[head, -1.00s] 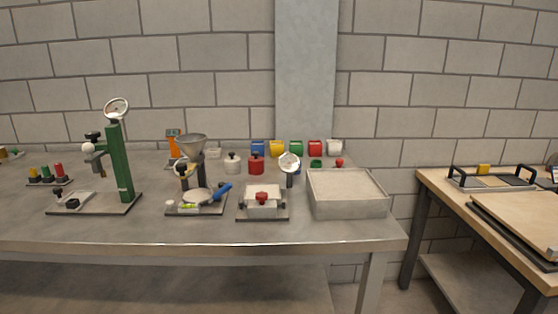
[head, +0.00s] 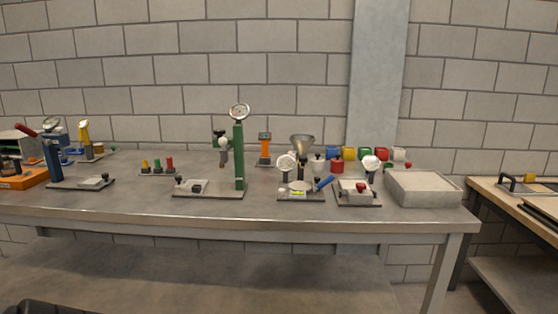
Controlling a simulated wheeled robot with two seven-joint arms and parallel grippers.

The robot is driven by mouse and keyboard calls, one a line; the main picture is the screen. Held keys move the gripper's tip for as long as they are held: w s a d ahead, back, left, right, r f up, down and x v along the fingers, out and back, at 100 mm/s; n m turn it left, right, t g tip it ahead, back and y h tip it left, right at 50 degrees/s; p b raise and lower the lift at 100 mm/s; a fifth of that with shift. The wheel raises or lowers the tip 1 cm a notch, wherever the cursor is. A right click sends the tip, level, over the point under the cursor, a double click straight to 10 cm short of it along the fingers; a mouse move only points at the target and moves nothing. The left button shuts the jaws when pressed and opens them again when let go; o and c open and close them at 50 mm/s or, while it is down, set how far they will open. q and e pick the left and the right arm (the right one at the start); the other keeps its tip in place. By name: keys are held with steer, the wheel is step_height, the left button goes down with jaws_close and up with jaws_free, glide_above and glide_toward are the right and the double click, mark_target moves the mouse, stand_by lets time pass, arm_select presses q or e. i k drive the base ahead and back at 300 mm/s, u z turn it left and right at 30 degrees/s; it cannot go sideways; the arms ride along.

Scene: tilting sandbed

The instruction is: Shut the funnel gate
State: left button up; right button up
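The grey metal funnel (head: 303,142) stands on a dark upright on a small base plate (head: 300,197), right of the middle of the workbench. A white round dial (head: 286,162) stands left of the funnel's stem, and a blue handle (head: 325,183) sticks out to the right low on the stand. The gate under the funnel is too small to make out, so I cannot tell whether it is open or shut. Neither of my grippers is in view.
A green press stand (head: 239,155) with a gauge is left of the funnel. A fixture with a red knob (head: 360,188) and a sand-coloured tray (head: 422,201) are to its right. Coloured containers (head: 365,154) line the back. The bench front edge (head: 150,219) is mostly clear.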

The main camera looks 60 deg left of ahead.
mark_target(302, 160)
steer(key=u, duration=1.45)
steer(key=i, duration=0.05)
steer(key=z, duration=0.15)
